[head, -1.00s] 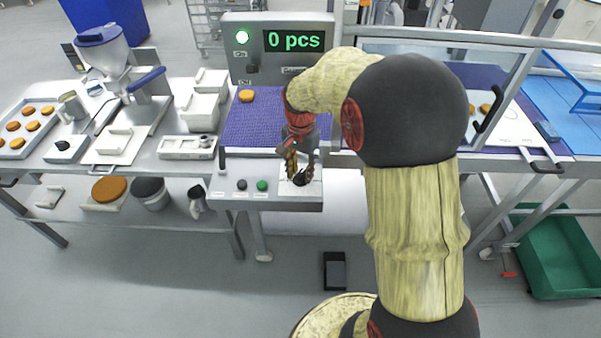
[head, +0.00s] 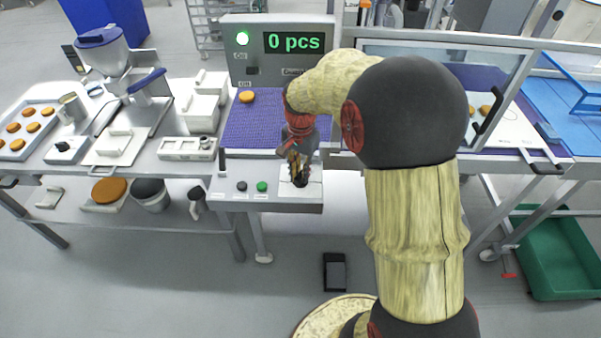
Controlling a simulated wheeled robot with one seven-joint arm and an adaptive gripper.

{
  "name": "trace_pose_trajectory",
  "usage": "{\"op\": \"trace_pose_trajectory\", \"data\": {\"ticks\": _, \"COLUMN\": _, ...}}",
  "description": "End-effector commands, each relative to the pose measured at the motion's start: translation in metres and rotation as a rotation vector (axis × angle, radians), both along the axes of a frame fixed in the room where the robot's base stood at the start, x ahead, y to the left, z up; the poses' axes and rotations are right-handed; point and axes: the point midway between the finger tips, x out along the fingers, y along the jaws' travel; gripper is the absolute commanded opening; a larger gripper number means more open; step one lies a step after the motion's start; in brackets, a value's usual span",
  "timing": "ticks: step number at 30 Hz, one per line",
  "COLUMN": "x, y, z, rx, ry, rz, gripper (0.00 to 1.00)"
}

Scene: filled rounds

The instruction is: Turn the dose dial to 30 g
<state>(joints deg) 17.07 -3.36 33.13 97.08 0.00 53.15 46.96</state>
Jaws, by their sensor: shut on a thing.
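My gripper (head: 299,178) points down at the right end of the control panel (head: 228,204), over a white dial plate (head: 315,192). Its fingers are shut on the dose dial, which they mostly hide. The dial's pointer and scale marks cannot be read. The display (head: 294,42) at the back of the machine reads "0 pcs" in green.
A black button (head: 241,186) and a green button (head: 262,186) sit left of the dial. A purple belt (head: 250,130) behind carries one bun (head: 247,96). A hopper machine (head: 104,54) and white containers (head: 200,110) stand left.

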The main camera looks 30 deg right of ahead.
Motion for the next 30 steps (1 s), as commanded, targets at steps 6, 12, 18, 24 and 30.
{"op": "trace_pose_trajectory", "data": {"ticks": 6, "x": -0.0001, "y": 0.0, "z": 0.001, "rx": 0.0, "ry": 0.001, "rz": 0.029, "gripper": 0.0}}
{"op": "trace_pose_trajectory", "data": {"ticks": 12, "x": 0.0, "y": 0.0, "z": 0.0026, "rx": 0.0, "ry": 0.001, "rz": 0.125, "gripper": 0.0}}
{"op": "trace_pose_trajectory", "data": {"ticks": 18, "x": -0.0005, "y": 0.0001, "z": 0.0031, "rx": 0.001, "ry": 0.003, "rz": 0.288, "gripper": 0.0}}
{"op": "trace_pose_trajectory", "data": {"ticks": 24, "x": -0.0004, "y": 0.0, "z": 0.0034, "rx": 0.002, "ry": 0.002, "rz": 0.478, "gripper": 0.0}}
{"op": "trace_pose_trajectory", "data": {"ticks": 30, "x": 0.0, "y": 0.0, "z": 0.0031, "rx": 0.001, "ry": 0.001, "rz": 0.664, "gripper": 0.0}}
